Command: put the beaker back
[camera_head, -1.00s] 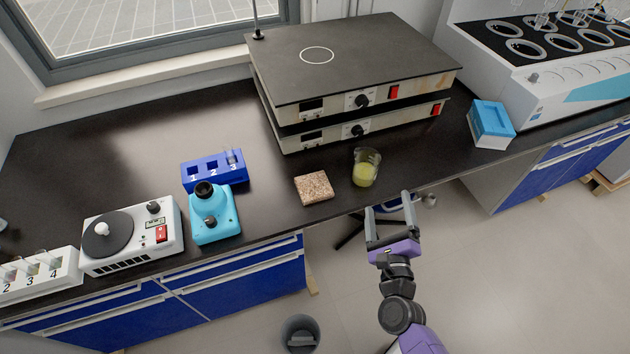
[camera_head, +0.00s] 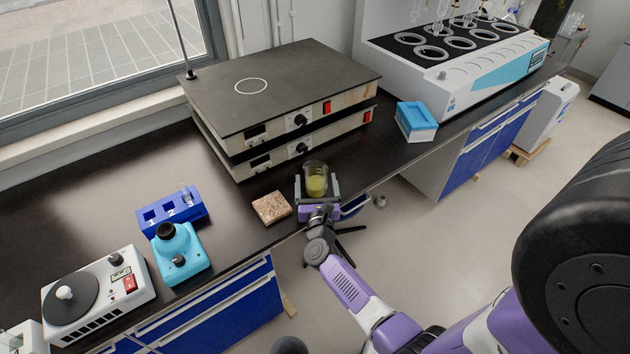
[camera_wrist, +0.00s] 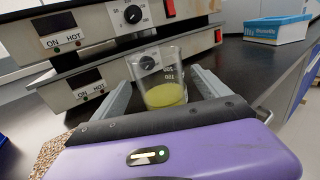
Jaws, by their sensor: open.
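The glass beaker (camera_head: 316,184) holds a yellow-green liquid and stands upright on the dark bench, in front of the stacked hot plates. My gripper (camera_head: 317,187) is open, with one finger on each side of the beaker. In the wrist view the beaker (camera_wrist: 163,82) stands between the two grey fingers of my gripper (camera_wrist: 162,95), with a gap visible on each side. The purple gripper body hides the bench just in front of the beaker.
Two stacked hot plates (camera_head: 280,95) stand close behind the beaker. A speckled stone block (camera_head: 271,208) lies just left of it. A blue box (camera_head: 416,122) is to the right. A blue numbered rack (camera_head: 171,213) and a turquoise device (camera_head: 180,253) stand further left.

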